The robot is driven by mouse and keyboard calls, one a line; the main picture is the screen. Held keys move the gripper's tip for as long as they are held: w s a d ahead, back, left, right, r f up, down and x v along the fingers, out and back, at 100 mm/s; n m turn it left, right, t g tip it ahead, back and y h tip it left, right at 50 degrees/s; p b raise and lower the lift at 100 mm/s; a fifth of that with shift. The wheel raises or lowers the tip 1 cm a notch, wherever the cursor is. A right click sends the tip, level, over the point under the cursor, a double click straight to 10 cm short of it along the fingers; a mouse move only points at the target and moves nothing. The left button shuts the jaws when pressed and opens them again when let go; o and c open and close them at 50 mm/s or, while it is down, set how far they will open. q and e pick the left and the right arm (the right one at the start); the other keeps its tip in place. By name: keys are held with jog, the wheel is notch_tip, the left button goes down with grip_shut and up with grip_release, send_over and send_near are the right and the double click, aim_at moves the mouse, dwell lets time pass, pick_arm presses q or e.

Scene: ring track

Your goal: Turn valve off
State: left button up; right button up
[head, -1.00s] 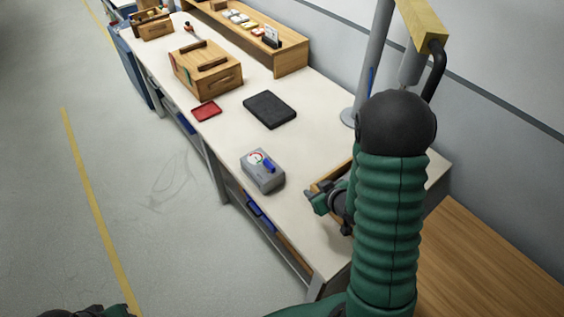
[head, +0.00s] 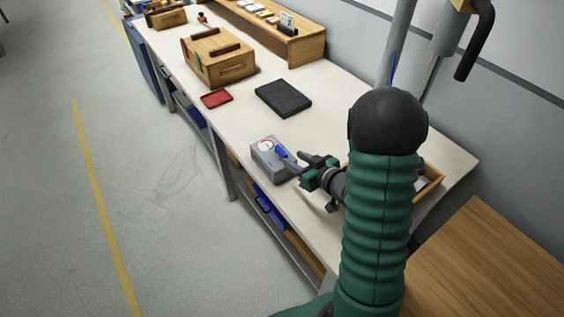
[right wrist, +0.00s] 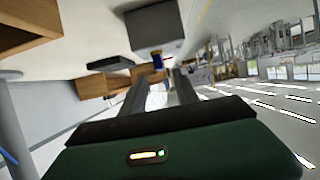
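The valve is a grey box (head: 264,164) with a round white dial and a blue handle (head: 282,153) on top. It stands near the front edge of the white table. My right gripper (head: 297,164) is just to the right of the box, its fingers pointing at the blue handle. In the right wrist view, the two fingers (right wrist: 160,80) are apart with nothing seen between them; the grey box (right wrist: 153,28) and blue handle (right wrist: 157,63) lie beyond the tips. Contact with the handle cannot be told. My left gripper is out of view.
A black flat pad (head: 284,98), a red tray (head: 216,99) and a wooden box (head: 219,62) stand farther along the table. A wooden shelf (head: 300,50) is at the back. A shallow wooden tray (head: 432,183) lies partly behind my right arm. The floor at left is clear.

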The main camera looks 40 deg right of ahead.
aim_at(284, 153)
jog(key=b+x, duration=0.2)
jog(key=x, duration=0.6)
jog(key=shift+w+d+f, duration=0.1)
jog(key=shift+f, duration=0.05)
grip_shut()
